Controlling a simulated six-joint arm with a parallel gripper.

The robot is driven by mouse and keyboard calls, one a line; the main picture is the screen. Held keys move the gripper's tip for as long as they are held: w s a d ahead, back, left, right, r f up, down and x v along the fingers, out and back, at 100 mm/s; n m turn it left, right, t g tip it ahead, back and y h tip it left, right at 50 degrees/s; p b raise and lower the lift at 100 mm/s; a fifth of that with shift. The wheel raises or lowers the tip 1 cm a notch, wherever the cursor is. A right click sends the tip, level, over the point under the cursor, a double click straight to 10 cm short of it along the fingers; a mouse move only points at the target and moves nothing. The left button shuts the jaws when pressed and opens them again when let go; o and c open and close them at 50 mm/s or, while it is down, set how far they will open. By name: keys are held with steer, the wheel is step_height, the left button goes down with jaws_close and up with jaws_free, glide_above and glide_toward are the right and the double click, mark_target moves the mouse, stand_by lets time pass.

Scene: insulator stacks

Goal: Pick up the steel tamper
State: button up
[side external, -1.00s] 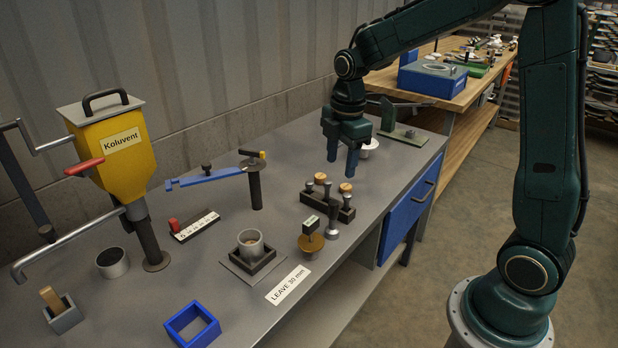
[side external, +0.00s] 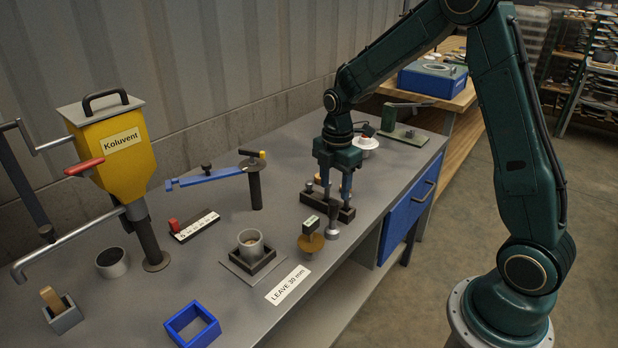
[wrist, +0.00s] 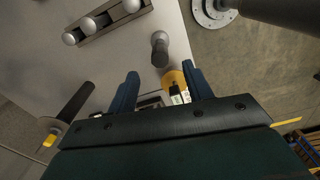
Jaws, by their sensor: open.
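The steel tamper (side external: 332,223), a grey stem on a wider round foot, stands upright on the bench just in front of the dark rack. In the wrist view, the tamper (wrist: 159,50) shows from above, a little beyond the fingertips and roughly centred between them. My gripper (side external: 334,190) is open, pointing down, above the rack and close to the tamper. In the wrist view, my gripper's blue fingers (wrist: 162,80) are spread apart with nothing seen held between them.
The dark rack (side external: 313,200) holds several round-headed tools. A brass disc (side external: 311,243) with a labelled block stands close left of the tamper. A cup in a square holder (side external: 250,243) and a "LEAVE 30 mm" label (side external: 288,285) lie further left. The bench edge is close on the right.

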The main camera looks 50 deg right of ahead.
mark_target(333, 213)
steer(key=shift+f, duration=2.1)
steer(key=shift+f, duration=2.6)
steer(key=shift+c, duration=0.3)
jaws_close()
